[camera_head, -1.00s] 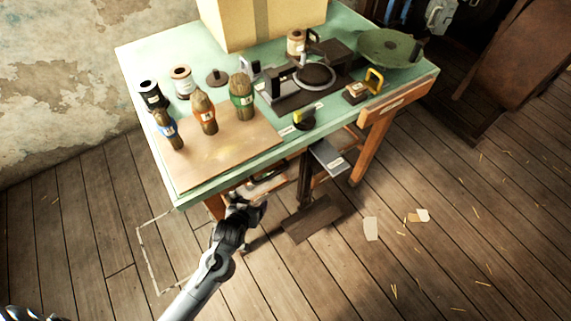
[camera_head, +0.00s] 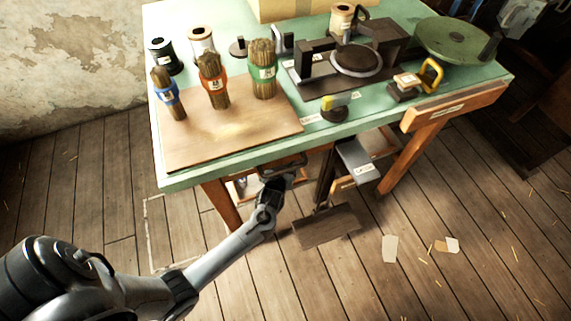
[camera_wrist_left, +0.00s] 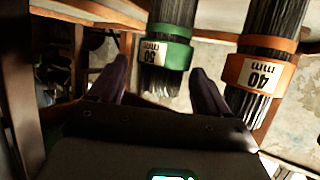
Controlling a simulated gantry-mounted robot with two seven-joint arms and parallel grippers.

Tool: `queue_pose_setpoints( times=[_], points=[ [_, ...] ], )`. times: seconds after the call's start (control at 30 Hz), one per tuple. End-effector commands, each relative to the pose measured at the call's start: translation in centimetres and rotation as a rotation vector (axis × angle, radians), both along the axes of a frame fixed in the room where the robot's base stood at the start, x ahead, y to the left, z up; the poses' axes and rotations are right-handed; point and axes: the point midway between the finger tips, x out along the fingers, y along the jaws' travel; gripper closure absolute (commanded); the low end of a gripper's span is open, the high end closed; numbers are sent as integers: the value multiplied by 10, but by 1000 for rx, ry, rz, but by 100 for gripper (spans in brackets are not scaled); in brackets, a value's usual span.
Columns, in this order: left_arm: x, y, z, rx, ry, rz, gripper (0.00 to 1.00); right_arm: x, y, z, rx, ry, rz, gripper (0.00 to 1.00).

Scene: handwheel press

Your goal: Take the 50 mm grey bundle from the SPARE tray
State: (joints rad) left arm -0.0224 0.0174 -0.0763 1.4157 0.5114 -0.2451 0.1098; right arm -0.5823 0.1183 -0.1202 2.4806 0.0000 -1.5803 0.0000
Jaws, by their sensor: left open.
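In the left wrist view, a grey bristle bundle with a green band marked 50 mm (camera_wrist_left: 172,30) shows between the two fingers of my left gripper (camera_wrist_left: 160,78). The gripper is open, with gaps beside the bundle; contact is not visible. A second grey bundle with an orange band marked 40 mm (camera_wrist_left: 259,78) is to the right, outside the fingers. In the head view my left gripper (camera_head: 287,164) is at the bench's front edge, partly under it. The bundles there are hidden, and I cannot make out the SPARE tray. My right gripper is not in view.
The green bench (camera_head: 345,128) overhangs the gripper. On its wooden board (camera_head: 215,140) stand brown bundles with blue (camera_head: 168,94), orange (camera_head: 213,82) and green (camera_head: 263,70) bands. A bench leg (camera_head: 222,203) and a pedal board (camera_head: 326,226) are close to the arm.

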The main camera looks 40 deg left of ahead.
Motion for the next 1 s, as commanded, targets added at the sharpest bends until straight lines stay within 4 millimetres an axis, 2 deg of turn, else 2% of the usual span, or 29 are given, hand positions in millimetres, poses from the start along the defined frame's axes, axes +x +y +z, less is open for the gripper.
queue_pose_setpoints(
  times=[0.4, 0.57, 0.8, 0.83, 1.0],
  points=[
    [33, 20, -18, 1, -1, 1, 23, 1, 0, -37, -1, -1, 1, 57],
    [41, 24, -20, 0, 1, 0, 23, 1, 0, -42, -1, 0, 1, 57],
    [42, 24, -18, -1, 2, 0, 23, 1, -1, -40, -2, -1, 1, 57],
    [42, 24, -18, -1, 2, 0, 24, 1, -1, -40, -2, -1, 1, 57],
    [42, 24, -18, 0, 1, 0, 50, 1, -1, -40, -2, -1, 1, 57]
  ],
)
